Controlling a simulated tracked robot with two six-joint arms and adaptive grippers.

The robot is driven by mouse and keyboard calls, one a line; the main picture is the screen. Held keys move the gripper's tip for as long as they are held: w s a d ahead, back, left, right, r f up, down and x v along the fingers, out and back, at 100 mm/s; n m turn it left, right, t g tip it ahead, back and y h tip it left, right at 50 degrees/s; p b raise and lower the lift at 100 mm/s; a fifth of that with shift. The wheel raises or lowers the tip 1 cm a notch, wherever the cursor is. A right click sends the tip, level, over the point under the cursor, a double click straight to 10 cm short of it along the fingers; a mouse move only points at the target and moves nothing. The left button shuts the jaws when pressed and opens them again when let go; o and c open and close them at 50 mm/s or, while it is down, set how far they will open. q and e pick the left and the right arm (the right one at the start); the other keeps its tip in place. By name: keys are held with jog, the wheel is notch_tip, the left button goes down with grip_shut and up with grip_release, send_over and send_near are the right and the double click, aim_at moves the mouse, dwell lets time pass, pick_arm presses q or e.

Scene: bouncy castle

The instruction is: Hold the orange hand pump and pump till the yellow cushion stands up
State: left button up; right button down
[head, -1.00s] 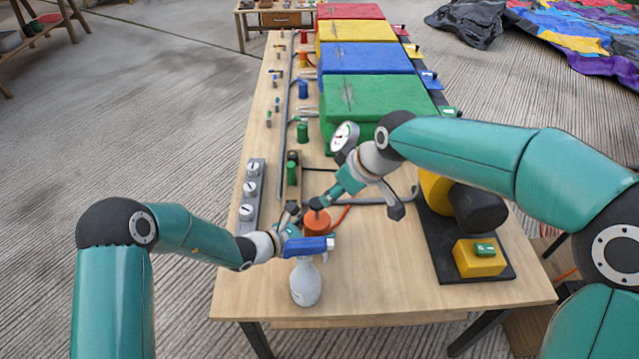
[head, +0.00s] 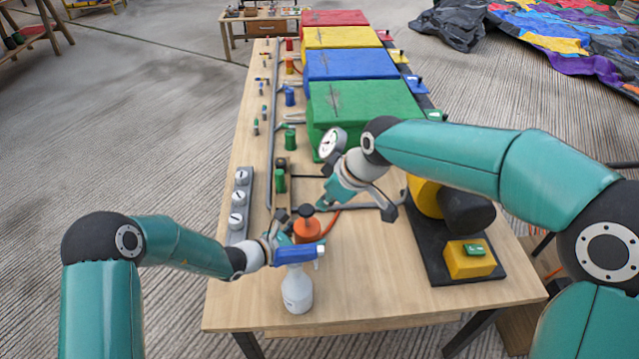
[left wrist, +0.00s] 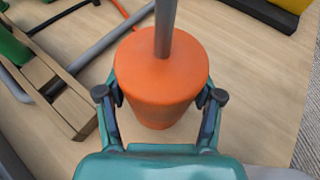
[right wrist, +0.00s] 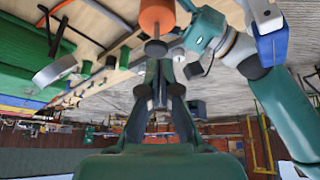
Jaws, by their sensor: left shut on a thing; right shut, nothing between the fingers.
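The orange hand pump (head: 306,230) stands upright near the front of the table, with a dark knob (right wrist: 156,48) on its grey shaft (left wrist: 165,30). My left gripper (left wrist: 160,97) is shut around the orange body, one finger on each side. My right gripper (head: 323,204) is shut and empty, just right of the knob in the head view; its closed fingertips (right wrist: 158,90) show apart from the knob in the right wrist view. The yellow cushion (head: 340,37) is a block in the row at the back, between the red and blue ones. Its far side is hidden.
A spray bottle (head: 297,288) with a blue head stands in front of the pump, close to my left gripper. A green cushion (head: 365,103) and gauge (head: 333,144) lie beyond. A black-based yellow blower (head: 470,258) stands right.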

notch_tip(320, 180, up, 6)
jog(key=s+n+g+y, duration=0.1)
jog(key=n+g+y, duration=0.25)
jog(key=n, duration=0.45)
jog(key=w+d+y, duration=0.2)
jog(key=w+d, duration=0.2)
jog(key=d, duration=0.2)
jog(key=shift+w+f, duration=0.15)
jog(key=shift+w, duration=0.15)
